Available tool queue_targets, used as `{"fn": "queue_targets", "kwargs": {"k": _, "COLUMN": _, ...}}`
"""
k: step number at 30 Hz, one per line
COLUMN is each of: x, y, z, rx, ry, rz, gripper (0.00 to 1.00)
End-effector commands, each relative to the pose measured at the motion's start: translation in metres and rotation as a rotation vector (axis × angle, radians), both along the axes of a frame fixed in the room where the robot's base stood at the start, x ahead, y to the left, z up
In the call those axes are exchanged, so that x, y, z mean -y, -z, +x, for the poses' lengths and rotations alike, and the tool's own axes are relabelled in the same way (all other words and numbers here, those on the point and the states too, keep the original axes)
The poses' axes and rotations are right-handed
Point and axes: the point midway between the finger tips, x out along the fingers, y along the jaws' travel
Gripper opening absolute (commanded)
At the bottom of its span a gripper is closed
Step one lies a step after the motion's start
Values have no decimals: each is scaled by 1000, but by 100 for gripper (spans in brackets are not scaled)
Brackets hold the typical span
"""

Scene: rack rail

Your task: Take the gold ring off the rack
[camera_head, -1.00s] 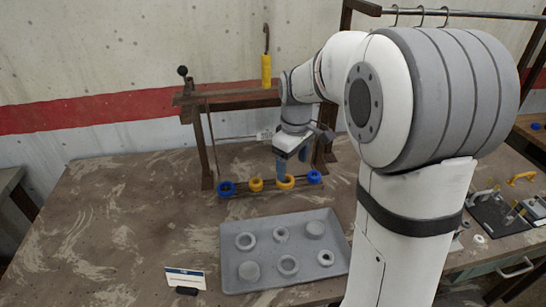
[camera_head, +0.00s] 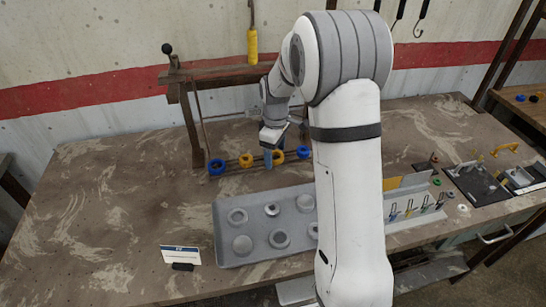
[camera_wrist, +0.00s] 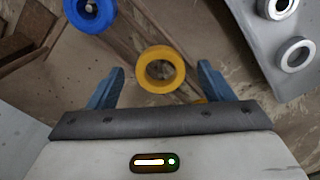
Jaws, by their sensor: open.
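A low rack rail (camera_head: 262,161) on the bench carries two gold rings between two blue rings. The left gold ring (camera_head: 246,160) and right gold ring (camera_head: 277,156) sit in the middle. The left blue ring (camera_head: 216,167) and right blue ring (camera_head: 303,152) are at the ends. My gripper (camera_head: 273,153) points down at the right gold ring, one blue finger in front of it. In the wrist view, my gripper (camera_wrist: 160,67) is open, with a gold ring (camera_wrist: 161,69) showing between the fingertips, untouched. A bit of gold shows by the right finger.
A grey tray (camera_head: 226,254) with several round pieces lies in front of the rack. A wooden frame (camera_head: 220,72) with a yellow-handled tool above it stands behind. A small sign (camera_head: 181,256) stands at left.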

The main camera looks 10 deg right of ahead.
Motion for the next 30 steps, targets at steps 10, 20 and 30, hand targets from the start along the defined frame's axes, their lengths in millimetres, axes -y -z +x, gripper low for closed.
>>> {"fn": "queue_targets", "kwargs": {"k": 10, "x": 1, "y": 2, "z": 0, "rx": 0, "ry": 1, "rz": 0, "gripper": 66}}
{"fn": "queue_targets", "kwargs": {"k": 20, "x": 1, "y": 2, "z": 0, "rx": 0, "ry": 2, "rz": 0, "gripper": 39}}
{"fn": "queue_targets", "kwargs": {"k": 30, "x": 1, "y": 2, "z": 0, "rx": 0, "ry": 3, "rz": 0, "gripper": 25}}
